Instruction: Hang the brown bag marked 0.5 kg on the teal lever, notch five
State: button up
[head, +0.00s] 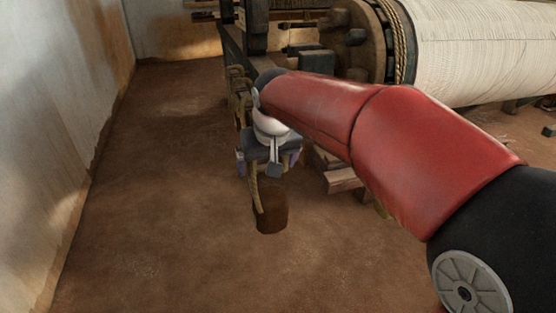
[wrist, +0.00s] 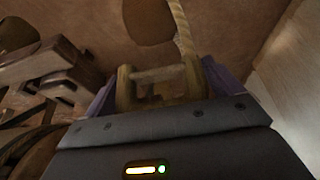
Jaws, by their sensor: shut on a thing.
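A brown bag (head: 272,212) hangs in the air below my gripper (head: 268,164), on a tan rope (head: 254,188). In the wrist view the bag (wrist: 150,22) shows at the top, with the rope (wrist: 183,32) running down to my gripper (wrist: 160,88). The purple-edged jaws are shut on the tan loop piece at the rope's end. No weight mark can be read on the bag. I cannot make out the teal lever or its notches for certain; my red arm covers part of the loom side.
A dark loom beam (head: 233,48) with several tan loops (head: 238,90) stands just behind my gripper. A large cloth roller (head: 475,45) lies to the right. Wooden pieces (head: 342,180) are close on the right. The earth floor (head: 150,200) is clear on the left, up to a pale wall (head: 60,120).

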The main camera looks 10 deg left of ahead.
jog(key=shift+s+a+r+p, duration=0.2)
jog(key=shift+s+a, duration=0.2)
jog(key=shift+a, duration=0.3)
jog(key=shift+s+a+r+p, duration=0.2)
jog(key=shift+s+a, duration=0.2)
jog(key=shift+a, duration=0.25)
jog(key=shift+s+a+r+p, duration=0.2)
jog(key=shift+s+a, duration=0.2)
jog(key=shift+a, duration=0.3)
jog(key=shift+f, duration=0.1)
